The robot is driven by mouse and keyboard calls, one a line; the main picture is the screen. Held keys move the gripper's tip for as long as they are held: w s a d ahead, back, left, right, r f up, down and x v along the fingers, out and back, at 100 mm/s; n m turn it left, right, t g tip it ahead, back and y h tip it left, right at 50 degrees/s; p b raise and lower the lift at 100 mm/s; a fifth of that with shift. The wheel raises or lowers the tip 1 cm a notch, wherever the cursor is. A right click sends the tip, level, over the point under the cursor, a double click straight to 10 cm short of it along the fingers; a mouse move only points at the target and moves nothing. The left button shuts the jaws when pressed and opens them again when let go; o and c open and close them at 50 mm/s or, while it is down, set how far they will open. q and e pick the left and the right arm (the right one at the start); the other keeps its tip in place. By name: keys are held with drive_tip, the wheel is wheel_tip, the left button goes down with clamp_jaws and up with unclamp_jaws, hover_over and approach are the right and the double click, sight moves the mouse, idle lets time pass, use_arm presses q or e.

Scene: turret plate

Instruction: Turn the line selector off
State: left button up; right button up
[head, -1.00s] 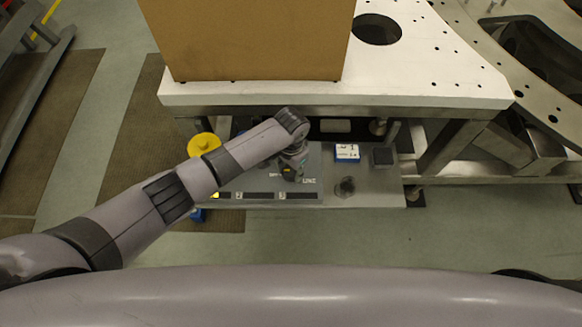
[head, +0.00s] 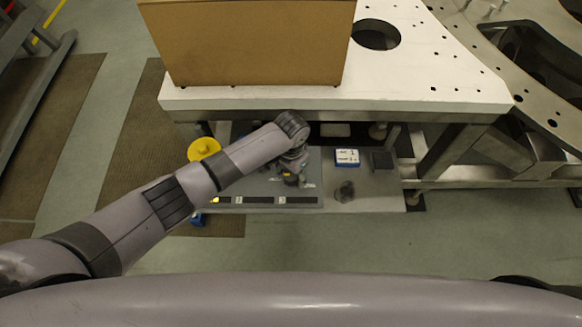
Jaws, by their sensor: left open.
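The grey control panel (head: 232,188) lies on a low shelf below the white plate, with a strip numbered 1 to 3 along its front edge and a yellow light at its left end. My left gripper (head: 291,180) is open and points down over the panel's right part, close to its surface. The line selector is hidden under the gripper and wrist. Only a trace of the white lettering near the gripper shows. Whether the fingers touch the selector cannot be told. My right gripper is not in view.
A yellow dome (head: 203,148) stands left of my forearm. A blue and white box (head: 346,157), a dark square block (head: 382,161) and a dark lump (head: 344,191) sit right of the panel. The white plate (head: 420,95) overhangs behind, carrying a brown box (head: 250,45).

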sight(291, 175)
use_arm(q)
wheel_tip(291, 175, up, 12)
idle(0.4)
drive_tip(key=shift+f, duration=0.15)
